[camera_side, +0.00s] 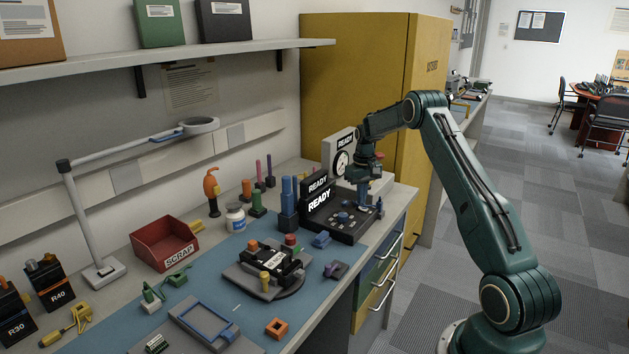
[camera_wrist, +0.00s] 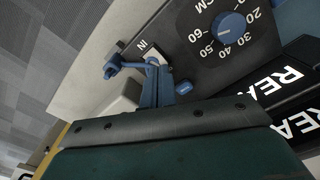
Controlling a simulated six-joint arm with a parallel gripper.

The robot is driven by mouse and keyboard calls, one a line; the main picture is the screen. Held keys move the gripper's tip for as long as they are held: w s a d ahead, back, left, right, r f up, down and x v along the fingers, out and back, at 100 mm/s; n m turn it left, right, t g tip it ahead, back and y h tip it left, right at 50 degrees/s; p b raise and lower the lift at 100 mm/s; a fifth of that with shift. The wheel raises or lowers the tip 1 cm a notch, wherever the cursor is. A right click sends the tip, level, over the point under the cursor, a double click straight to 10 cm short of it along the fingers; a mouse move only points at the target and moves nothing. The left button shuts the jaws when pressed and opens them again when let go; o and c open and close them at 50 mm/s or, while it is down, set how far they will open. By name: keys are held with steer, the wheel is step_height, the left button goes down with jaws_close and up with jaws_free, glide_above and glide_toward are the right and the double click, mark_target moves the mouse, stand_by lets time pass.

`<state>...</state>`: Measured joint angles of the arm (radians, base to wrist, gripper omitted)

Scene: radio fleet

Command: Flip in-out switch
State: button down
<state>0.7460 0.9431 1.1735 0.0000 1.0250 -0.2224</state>
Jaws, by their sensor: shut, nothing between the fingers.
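The black test panel (camera_side: 343,222) stands at the far end of the bench. In the wrist view, the panel (camera_wrist: 190,75) carries the in-out switch area beside the white "IN" label (camera_wrist: 142,45). My gripper (camera_side: 363,205) points down over the panel's right part. In the wrist view its blue fingers (camera_wrist: 153,68) are shut with nothing between them, right by the switch area. A blue lever-like piece (camera_wrist: 112,68) lies just left of the fingertips. The fingers partly cover the switch, so I cannot tell its position or whether they touch it.
A blue dial knob (camera_wrist: 229,26) and a small blue button (camera_wrist: 184,87) are close by. READY displays (camera_side: 319,203) and a gauge (camera_side: 342,162) stand behind. A yellow cabinet (camera_side: 345,80) rises behind the bench. A blue block (camera_side: 321,240) lies in front of the panel.

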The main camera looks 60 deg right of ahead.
steer(key=shift+f, duration=0.85)
stand_by(0.7)
steer(key=shift+r, duration=3.55)
steer(key=shift+r, duration=0.1)
steer(key=s+a+r+n+t+h, duration=0.1)
steer(key=s+a+r, duration=0.1)
steer(key=a+r, duration=0.85)
steer(key=s+a+r+n+t, duration=0.1)
steer(key=s+a+r+n, duration=0.15)
steer(key=a+r, duration=0.8)
steer(key=s+a+f+n+t, duration=0.1)
steer(key=s+a, duration=0.8)
steer(key=s, duration=0.1)
steer(key=s+a+f+n+t+y, duration=0.1)
steer(key=s+a+f+t, duration=0.1)
steer(key=s+a, duration=0.8)
steer(key=shift+s+a+f+t, duration=0.25)
steer(key=shift+s+f+t, duration=0.05)
steer(key=shift+s, duration=0.45)
